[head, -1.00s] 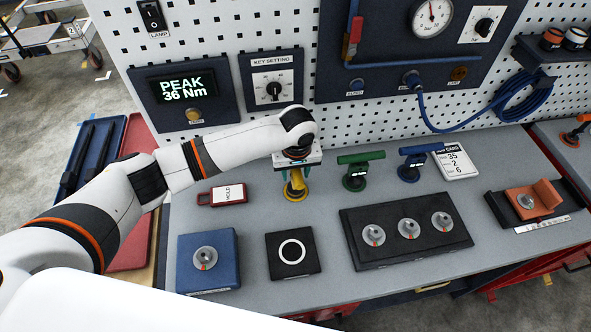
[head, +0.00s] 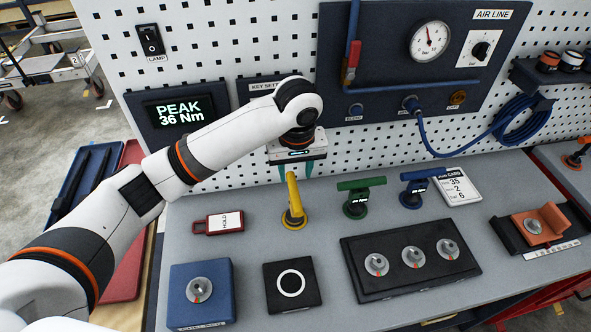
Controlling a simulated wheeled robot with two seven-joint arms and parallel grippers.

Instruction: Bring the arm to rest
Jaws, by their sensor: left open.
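My left arm reaches in from the left over the bench. Its gripper (head: 296,173) points down and is open and empty. It hangs just above and behind the yellow-handled tool (head: 293,205), which stands on the grey bench (head: 330,240). The gripper appears apart from the yellow tool. My right gripper is not in view.
A green tool (head: 357,198) and a blue tool (head: 416,190) stand to the right. A red HOLD tag (head: 219,223), a blue block (head: 202,294), a black ring pad (head: 292,287) and a black tray (head: 372,285) lie in front. The pegboard (head: 240,60) rises behind.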

